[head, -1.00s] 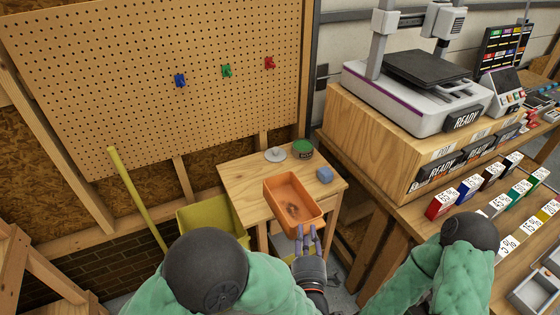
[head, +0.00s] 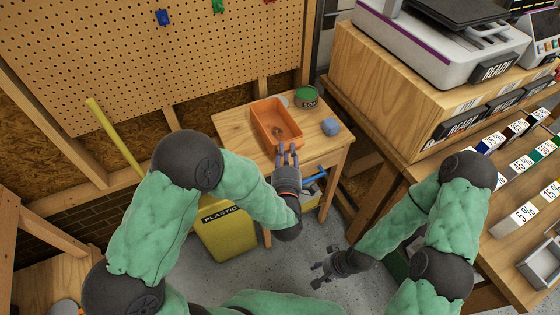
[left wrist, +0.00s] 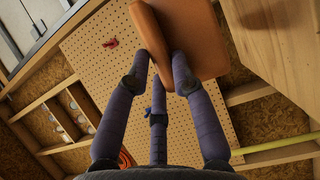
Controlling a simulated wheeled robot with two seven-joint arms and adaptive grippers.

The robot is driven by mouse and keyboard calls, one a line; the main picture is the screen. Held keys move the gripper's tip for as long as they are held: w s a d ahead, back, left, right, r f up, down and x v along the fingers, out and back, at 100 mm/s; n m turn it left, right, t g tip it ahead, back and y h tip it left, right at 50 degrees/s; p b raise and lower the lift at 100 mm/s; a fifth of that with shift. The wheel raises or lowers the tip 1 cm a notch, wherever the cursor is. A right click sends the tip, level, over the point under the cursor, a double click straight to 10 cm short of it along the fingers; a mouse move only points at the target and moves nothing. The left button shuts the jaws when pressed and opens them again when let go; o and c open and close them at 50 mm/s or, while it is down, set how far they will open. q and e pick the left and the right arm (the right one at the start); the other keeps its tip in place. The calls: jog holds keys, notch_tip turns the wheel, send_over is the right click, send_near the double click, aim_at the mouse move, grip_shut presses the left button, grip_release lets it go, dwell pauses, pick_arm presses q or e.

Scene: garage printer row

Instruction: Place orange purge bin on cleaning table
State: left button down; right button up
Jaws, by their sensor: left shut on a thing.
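The orange purge bin (head: 266,127) is an open-topped rectangular box with a dark patch on its inside floor. It is over the wooden cleaning table (head: 235,124) at the back; I cannot tell whether its bottom touches the top. My left gripper (head: 287,152) is shut on the bin's near end wall.
A green-topped tin (head: 306,97) and a blue-grey lump (head: 330,127) sit on the table beside the bin. A pale disc (head: 284,101) is partly hidden behind it. A yellow plastic-waste bin (head: 225,235) stands in front. The printer bench (head: 400,105) is on the right.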

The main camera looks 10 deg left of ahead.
pick_arm(q)
notch_tip(320, 180, down, 8)
jog(key=w+a+b, duration=0.2)
jog(key=w+b, duration=0.1)
jog(key=shift+a, duration=0.2)
jog(key=shift+r, duration=0.1)
jog(key=c, duration=1)
grip_release()
jog(key=shift+c, duration=0.2)
jog(key=shift+s, duration=0.1)
